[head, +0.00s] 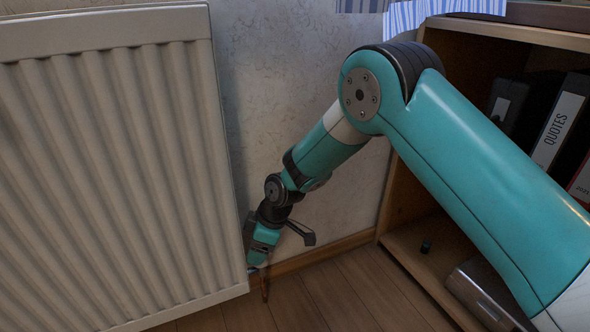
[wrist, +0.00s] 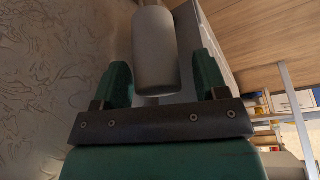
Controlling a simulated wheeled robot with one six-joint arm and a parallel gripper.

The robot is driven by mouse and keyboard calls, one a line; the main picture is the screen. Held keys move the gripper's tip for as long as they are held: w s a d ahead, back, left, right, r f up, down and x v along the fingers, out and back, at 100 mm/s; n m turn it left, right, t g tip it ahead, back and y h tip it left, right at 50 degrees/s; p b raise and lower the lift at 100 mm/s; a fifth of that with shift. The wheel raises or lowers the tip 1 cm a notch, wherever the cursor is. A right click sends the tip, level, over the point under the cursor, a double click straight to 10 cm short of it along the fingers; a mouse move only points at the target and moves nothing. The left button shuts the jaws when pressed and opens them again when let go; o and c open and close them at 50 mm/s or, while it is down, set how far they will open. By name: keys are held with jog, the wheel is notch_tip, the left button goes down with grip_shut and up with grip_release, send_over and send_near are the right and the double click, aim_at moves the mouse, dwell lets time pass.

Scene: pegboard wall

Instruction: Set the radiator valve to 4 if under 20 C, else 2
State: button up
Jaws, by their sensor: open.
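The radiator (head: 120,180) is a white ribbed panel filling the left of the head view. The radiator valve (wrist: 155,52) shows in the wrist view as a pale grey, rounded cylinder. Its numbers cannot be read. My gripper (head: 255,264) is low at the radiator's right edge in the head view, where it hides the valve. In the wrist view my gripper (wrist: 162,80) is open, with one green finger on each side of the valve. Gaps show between the fingers and the valve. No temperature reading shows in either view.
A thin brown pipe (head: 264,289) runs to the floor below my gripper. A wooden shelf unit (head: 408,240) with binders (head: 559,131) stands at the right, a metallic box (head: 487,293) in its lower bay. The wood floor (head: 345,295) between is clear.

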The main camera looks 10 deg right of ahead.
jog(key=shift+f+n+b, duration=0.35)
jog(key=shift+n+b, duration=0.05)
jog(key=shift+b, duration=0.1)
jog(key=shift+r+n, duration=0.3)
jog(key=shift+r, duration=0.1)
jog(key=s+d+r+m+p, duration=0.1)
jog(key=s+d+r+p, duration=0.1)
jog(key=r, duration=0.7)
jog(key=s+d+r+m+p, duration=0.1)
jog(key=s+d+r+p, duration=0.1)
jog(key=d+r+p, duration=0.2)
jog(key=s+d+r+m+p, duration=0.1)
jog(key=r+p, duration=0.6)
jog(key=r, duration=0.8)
jog(key=shift+s+d+r+p, duration=0.4)
jog(key=shift+s+d, duration=0.2)
jog(key=shift+d, duration=0.35)
